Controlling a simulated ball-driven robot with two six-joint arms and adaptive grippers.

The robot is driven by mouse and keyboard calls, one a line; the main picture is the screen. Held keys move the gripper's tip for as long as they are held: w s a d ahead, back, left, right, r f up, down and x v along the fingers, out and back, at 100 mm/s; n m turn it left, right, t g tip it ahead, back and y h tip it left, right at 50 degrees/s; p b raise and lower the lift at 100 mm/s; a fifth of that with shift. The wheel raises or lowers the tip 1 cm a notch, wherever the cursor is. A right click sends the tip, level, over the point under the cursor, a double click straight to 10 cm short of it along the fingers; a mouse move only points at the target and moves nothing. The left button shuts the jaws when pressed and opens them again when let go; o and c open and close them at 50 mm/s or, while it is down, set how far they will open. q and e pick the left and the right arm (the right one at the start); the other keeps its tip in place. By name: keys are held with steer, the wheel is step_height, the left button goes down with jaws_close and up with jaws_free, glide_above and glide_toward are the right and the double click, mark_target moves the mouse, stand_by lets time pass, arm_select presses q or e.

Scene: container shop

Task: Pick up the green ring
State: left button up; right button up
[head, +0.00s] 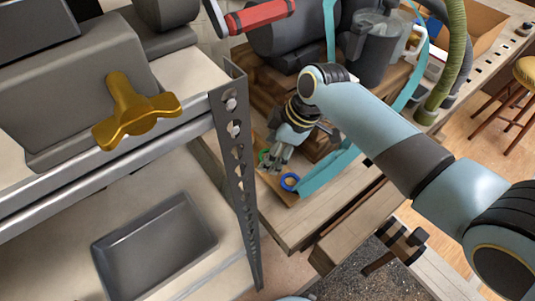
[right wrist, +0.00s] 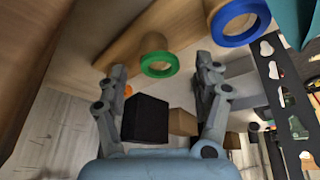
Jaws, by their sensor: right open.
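The green ring (right wrist: 160,74) shows in the right wrist view at the upper middle, in front of the end of a wooden cylinder. In the head view a small part of the green ring (head: 263,154) shows just left of my right gripper (head: 271,166). In the right wrist view my right gripper (right wrist: 161,69) is open, one finger on each side of the green ring with gaps between. Whether the ring lies fully between the fingertips or just beyond them, I cannot tell. My left gripper is not in view.
A perforated metal post (head: 238,165) rises to the left. A black block (right wrist: 146,120) shows between my fingers.

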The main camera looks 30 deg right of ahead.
steer(key=shift+f, duration=0.2)
steer(key=c, duration=0.9)
steer(key=shift+o, duration=0.2)
